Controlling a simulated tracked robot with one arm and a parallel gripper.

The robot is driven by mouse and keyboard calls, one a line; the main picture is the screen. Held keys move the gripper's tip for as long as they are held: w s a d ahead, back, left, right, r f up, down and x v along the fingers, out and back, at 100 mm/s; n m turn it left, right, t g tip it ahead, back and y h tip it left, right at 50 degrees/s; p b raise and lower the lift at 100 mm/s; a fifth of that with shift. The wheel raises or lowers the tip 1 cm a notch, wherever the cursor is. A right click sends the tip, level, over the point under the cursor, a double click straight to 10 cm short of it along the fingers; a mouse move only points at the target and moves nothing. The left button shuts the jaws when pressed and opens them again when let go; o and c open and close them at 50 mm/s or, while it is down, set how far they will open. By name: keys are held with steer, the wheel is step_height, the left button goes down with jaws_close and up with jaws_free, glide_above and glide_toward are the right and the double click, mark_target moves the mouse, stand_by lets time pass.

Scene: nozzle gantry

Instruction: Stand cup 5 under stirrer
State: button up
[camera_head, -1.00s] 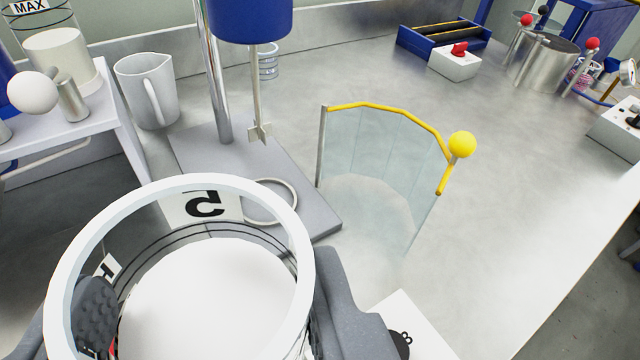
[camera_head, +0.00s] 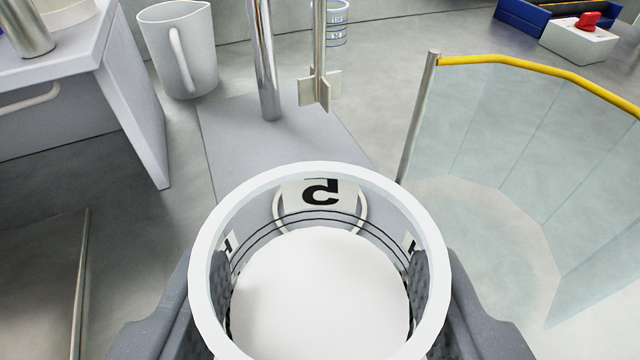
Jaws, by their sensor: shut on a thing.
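Cup 5 (camera_head: 432,250) is a clear cup with a white rim, a white fill and a "5" label, close to the camera at the bottom centre. My gripper (camera_head: 320,290) is shut on it, one dark finger on each side. The cup is upright. The stirrer (camera_head: 318,75) is a metal shaft with a small bladed paddle, beyond the cup and above the grey base plate (camera_head: 235,135). A pale ring on the plate shows partly through the cup wall. The cup is in front of the paddle, not beneath it.
A chrome post (camera_head: 264,60) rises from the plate. A clear curved guard (camera_head: 500,150) with a yellow top edge (camera_head: 540,67) stands to the right. A white jug (camera_head: 180,55) and a grey shelf (camera_head: 130,110) are on the left. A blue tray (camera_head: 525,18) and white switch box (camera_head: 578,42) lie behind.

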steer(key=b+x, duration=0.1)
steer(key=x, duration=0.2)
steer(key=f+b+x, duration=0.1)
steer(key=x, duration=0.3)
steer(key=b+x, duration=0.1)
steer(key=x, duration=0.3)
steer(key=shift+s+f, duration=0.1)
steer(key=shift+f, duration=0.25)
steer(key=shift+w+f+b, duration=0.5)
steer(key=shift+w+f, duration=0.6)
steer(key=shift+w, duration=0.05)
steer(key=shift+r, duration=0.1)
steer(key=o, duration=1.1)
